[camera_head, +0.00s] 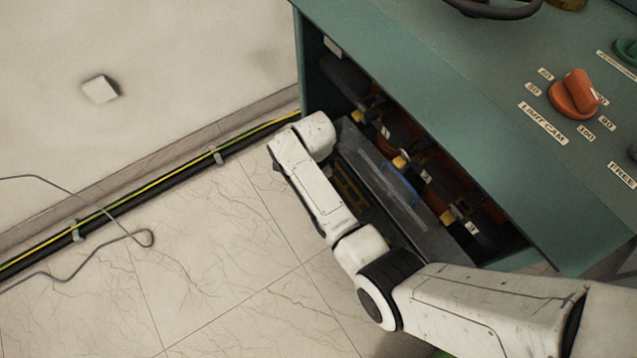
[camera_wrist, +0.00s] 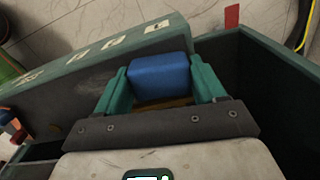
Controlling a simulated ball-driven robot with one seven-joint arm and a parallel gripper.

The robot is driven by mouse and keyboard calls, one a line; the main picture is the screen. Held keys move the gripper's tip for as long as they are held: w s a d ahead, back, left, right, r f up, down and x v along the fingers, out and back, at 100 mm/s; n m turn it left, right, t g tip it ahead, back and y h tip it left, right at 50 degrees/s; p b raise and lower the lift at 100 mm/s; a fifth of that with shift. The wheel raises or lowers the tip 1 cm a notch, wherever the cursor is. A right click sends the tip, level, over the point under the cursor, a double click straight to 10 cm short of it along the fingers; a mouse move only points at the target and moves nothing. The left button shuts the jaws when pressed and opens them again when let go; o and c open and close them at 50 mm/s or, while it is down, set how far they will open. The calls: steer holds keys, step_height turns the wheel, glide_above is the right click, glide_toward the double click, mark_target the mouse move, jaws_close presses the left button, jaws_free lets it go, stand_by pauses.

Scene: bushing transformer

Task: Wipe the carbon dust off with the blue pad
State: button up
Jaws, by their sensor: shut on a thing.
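In the wrist view, my gripper (camera_wrist: 163,88) is shut on the blue pad (camera_wrist: 160,70), with one teal finger on each side of it. The pad is a blue block with its broad face in view. In the head view, my white arm reaches to the opening of the green cabinet (camera_head: 450,85). My gripper cannot be made out there. A small blue shape shows inside the opening, but I cannot tell whether it is the pad. I cannot clearly make out carbon dust in either view. Whether the pad touches a surface is unclear.
Inside the cabinet are several dark and orange parts with yellow pieces (camera_head: 402,161). An orange knob (camera_head: 575,94) stands on the cabinet top. A black and yellow cable (camera_head: 150,190) runs along the floor. The tiled floor at left is mostly free.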

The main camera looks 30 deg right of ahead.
steer(key=shift+d, duration=0.15)
steer(key=shift+d+p, duration=0.35)
steer(key=shift+d, duration=0.3)
steer(key=shift+s+r+p, duration=0.15)
steer(key=shift+s+p, duration=0.95)
steer(key=shift+p, duration=0.15)
steer(key=shift+s+f+p, duration=0.15)
steer(key=shift+s+p, duration=0.5)
steer(key=shift+s, duration=0.15)
steer(key=shift+s+f+p, duration=0.1)
steer(key=shift+s+p, duration=0.55)
steer(key=shift+s, duration=0.15)
steer(key=shift+s+p, duration=1.2)
steer(key=shift+s, duration=0.2)
steer(key=shift+s+r+p, duration=0.25)
steer(key=shift+s+p, duration=0.8)
steer(key=shift+s, duration=0.05)
steer(key=shift+s+f, duration=0.1)
